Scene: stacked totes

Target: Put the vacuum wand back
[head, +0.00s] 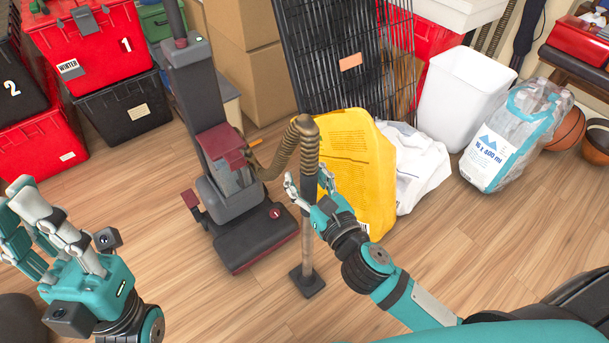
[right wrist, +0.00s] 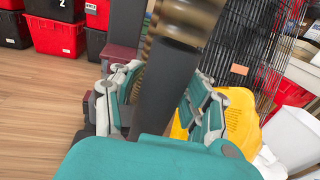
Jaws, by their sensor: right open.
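The vacuum wand (head: 308,244) is near upright in the middle of the head view, with a dark upper tube, a tan lower tube and a small dark foot low down. A ribbed tan hose (head: 284,152) curves from its top to the dark grey and maroon upright vacuum (head: 221,197) at left. My right gripper (head: 308,190) is open, its fingers on either side of the wand. The wand's dark tube (right wrist: 152,92) also shows between the fingers in the right wrist view; contact cannot be told. My left gripper (head: 42,232) is open and empty at lower left.
A yellow bag (head: 362,170) and a white bag (head: 421,165) stand close right of the wand. A black wire crate (head: 330,60) and cardboard boxes (head: 247,85) are behind. Red and black totes (head: 90,45) fill the upper left. Wooden floor in front is clear.

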